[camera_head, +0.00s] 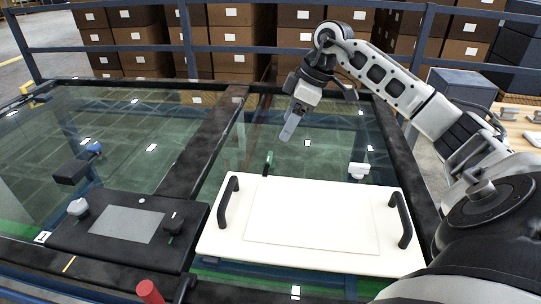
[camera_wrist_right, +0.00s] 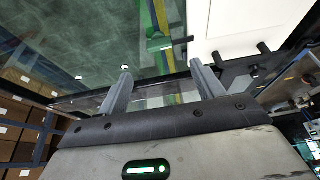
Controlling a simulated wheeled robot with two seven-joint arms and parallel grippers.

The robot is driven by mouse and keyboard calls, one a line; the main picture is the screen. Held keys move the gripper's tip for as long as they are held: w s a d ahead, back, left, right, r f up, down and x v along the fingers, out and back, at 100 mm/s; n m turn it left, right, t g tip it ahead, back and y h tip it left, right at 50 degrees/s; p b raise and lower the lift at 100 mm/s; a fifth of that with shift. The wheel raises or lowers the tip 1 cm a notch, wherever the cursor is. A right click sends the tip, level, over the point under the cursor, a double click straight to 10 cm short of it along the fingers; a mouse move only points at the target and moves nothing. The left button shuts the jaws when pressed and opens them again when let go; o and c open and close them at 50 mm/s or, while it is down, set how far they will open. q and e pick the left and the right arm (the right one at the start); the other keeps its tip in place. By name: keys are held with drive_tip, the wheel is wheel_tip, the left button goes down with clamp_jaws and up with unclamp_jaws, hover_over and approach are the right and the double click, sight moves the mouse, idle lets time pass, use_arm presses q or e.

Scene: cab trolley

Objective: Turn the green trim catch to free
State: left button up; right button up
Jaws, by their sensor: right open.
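The green trim catch (camera_head: 268,160) is a small upright green piece with a dark base at the far edge of the white panel (camera_head: 225,243). In the right wrist view a green piece (camera_wrist_right: 158,42) shows ahead of the fingers, among green and yellow strips; I cannot tell for sure that it is the catch. My right gripper (camera_head: 290,127) is above the glass, beyond and a little right of the catch, apart from it. Its two fingers are spread with nothing between them, as the right wrist view (camera_wrist_right: 162,84) shows. My left gripper is not in view.
The white panel has two black handles (camera_head: 230,200) (camera_head: 402,220). A white knob (camera_head: 358,170) stands at its far right edge. A black console (camera_head: 65,232) with a grey plate lies left. Dark frame bars border the glass. A blue rail and stacked boxes stand behind.

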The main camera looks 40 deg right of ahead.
sight(270, 156)
drive_tip(key=x, duration=1)
drive_tip(key=shift+w+f, duration=0.1)
drive_tip(key=shift+f, duration=0.25)
drive_tip(key=c, duration=1)
